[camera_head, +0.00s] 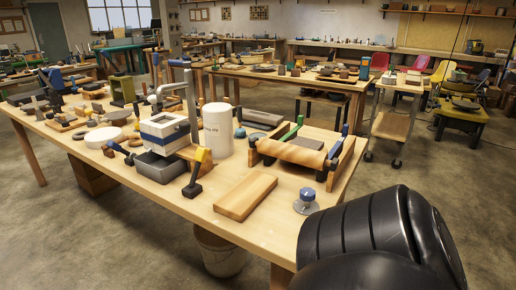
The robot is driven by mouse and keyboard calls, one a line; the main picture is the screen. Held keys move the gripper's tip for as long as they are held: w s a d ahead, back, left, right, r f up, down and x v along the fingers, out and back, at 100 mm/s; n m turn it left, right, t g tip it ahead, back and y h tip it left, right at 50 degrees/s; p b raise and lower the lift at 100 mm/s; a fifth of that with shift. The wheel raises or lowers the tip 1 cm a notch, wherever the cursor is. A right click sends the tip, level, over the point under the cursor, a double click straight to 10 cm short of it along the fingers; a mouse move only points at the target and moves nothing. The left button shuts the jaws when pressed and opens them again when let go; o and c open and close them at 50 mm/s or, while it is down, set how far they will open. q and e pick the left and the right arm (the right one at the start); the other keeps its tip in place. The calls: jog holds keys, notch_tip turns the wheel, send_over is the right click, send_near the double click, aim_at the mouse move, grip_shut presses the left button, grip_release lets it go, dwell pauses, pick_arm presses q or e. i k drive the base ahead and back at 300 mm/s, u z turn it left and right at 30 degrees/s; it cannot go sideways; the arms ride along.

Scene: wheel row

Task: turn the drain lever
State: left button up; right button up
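No part is clearly marked as the drain lever. A black lever-like piece with a yellow end (197,172) stands on the near table, to the right of a grey metal tray (161,168). A white and blue box (165,131) with a grey pipe above it sits over the tray. A dark piece with a blue end (118,149) leans at the tray's left. A round metal piece with a blue knob (306,201) is near the table's front right. Neither gripper shows; a large black rounded form, apparently my own arm, fills the lower right.
The wooden table (235,222) holds a white cylinder (217,129), a wooden board (245,196) and a wooden roller frame (303,153). Tools crowd its left part. A bucket (219,253) stands under it. A wheeled cart (391,127) is beyond, on open floor.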

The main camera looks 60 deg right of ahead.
aim_at(201, 156)
jog(key=z, duration=0.05)
jog(key=i, duration=0.25)
jog(key=z, duration=0.95)
